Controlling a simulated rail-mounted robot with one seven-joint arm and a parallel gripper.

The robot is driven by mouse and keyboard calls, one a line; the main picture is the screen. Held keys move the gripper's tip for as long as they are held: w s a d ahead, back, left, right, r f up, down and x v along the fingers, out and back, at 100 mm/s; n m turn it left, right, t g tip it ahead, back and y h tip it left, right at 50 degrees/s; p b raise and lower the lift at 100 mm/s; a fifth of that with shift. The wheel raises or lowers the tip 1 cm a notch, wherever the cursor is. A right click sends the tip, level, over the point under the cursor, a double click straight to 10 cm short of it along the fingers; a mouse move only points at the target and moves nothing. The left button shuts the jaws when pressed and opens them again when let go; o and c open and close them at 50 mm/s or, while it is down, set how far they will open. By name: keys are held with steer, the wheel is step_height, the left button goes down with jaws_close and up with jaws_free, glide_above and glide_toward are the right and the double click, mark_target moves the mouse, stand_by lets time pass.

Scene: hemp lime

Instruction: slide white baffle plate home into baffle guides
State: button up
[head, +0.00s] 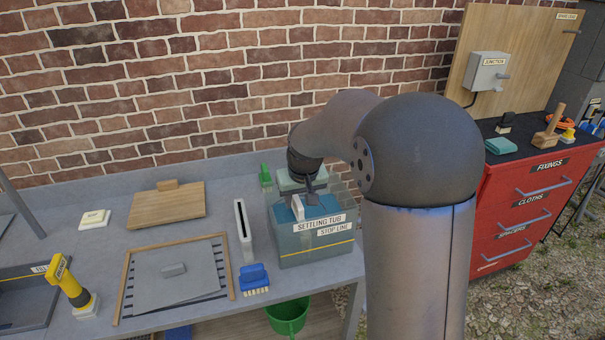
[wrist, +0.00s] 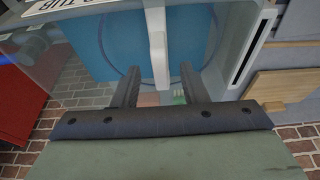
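The clear settling tub (head: 316,247) stands at the table's right end, with blue-tinted water inside and a yellow stop line on its front. The white baffle plate (head: 297,207) shows as a narrow upright white piece inside the tub. In the wrist view, the white plate (wrist: 157,45) is a thin bar running between my fingers. My gripper (head: 306,198) is over the tub, pointing down. In the wrist view my gripper (wrist: 159,72) has its fingers apart on either side of the plate, with a visible gap on each side. The baffle guides cannot be made out.
A white slotted holder (head: 243,231) stands left of the tub and looks empty. A blue brush (head: 253,278) lies in front of it. A wooden-framed rack (head: 124,286) and a wooden board (head: 166,206) lie further left. A red drawer cabinet (head: 528,205) stands right.

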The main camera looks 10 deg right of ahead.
steer(key=v, duration=1.5)
steer(key=s+f+g, duration=0.1)
steer(key=s+f, duration=0.4)
steer(key=s, duration=0.3)
steer(key=s+a+f+g, duration=0.1)
steer(key=s+f, duration=0.4)
steer(key=s, duration=0.4)
steer(key=s+f+g, duration=0.1)
steer(key=s+f, duration=0.4)
steer(key=s, duration=0.4)
steer(key=shift+s+a, duration=0.25)
steer(key=shift+f, duration=0.1)
step_height(320, 180, down, 21)
steer(key=b, duration=1.9)
steer(key=shift+d+g, duration=0.4)
steer(key=shift+d, duration=0.05)
